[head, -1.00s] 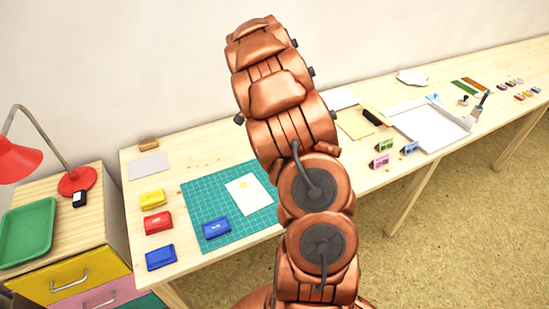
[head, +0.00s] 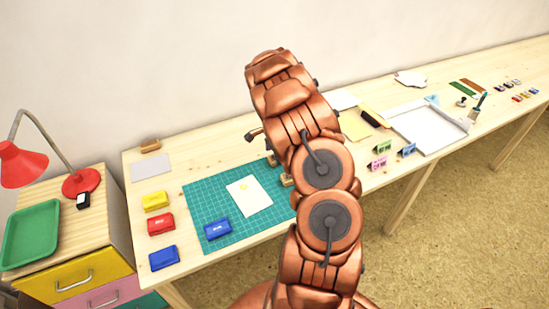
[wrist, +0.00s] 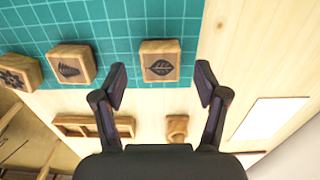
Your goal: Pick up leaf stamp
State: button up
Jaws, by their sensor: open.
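The leaf stamp (wrist: 160,62) is a square wooden block with a dark leaf picture on its upper face. It lies on the teal cutting mat in the wrist view, near the mat's edge. My gripper (wrist: 161,78) is open, with one dark fingertip on each side of the stamp's near part in the picture. The fingers look apart from the stamp; I cannot tell their height above it. In the head view my arm hides most of this area, and only bits of wooden blocks (head: 287,180) show beside it.
Two more picture stamps, one nearer (wrist: 71,65) and one farther left (wrist: 18,73), lie left of the leaf stamp. A wooden holder (wrist: 92,127) and a small wooden block (wrist: 177,128) lie closer in. The cutting mat (head: 205,195) also bears a white card and a blue inkpad (head: 217,229).

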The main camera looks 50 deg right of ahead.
jog(key=shift+f, duration=1)
jog(key=c, duration=1.1)
jog(key=shift+r, duration=0.1)
jog(key=shift+r+b, duration=0.55)
jog(key=shift+r, duration=0.35)
jog(key=shift+s+a+r+b, duration=0.15)
jog(key=shift+r+b, duration=0.15)
jog(key=shift+r, duration=0.5)
jog(key=s+a+b, duration=0.1)
jog(key=s+a, duration=0.2)
jog(key=s, duration=0.1)
jog(key=s+a+r+b, duration=0.1)
jog(key=s+a+b, duration=0.1)
jog(key=s+a, duration=0.1)
jog(key=s+a+b, duration=0.1)
jog(key=s+a, duration=0.2)
jog(key=s, duration=0.2)
jog(key=shift+s+a+r, duration=0.1)
jog(key=shift+a+r, duration=0.1)
jog(key=shift+a, duration=0.15)
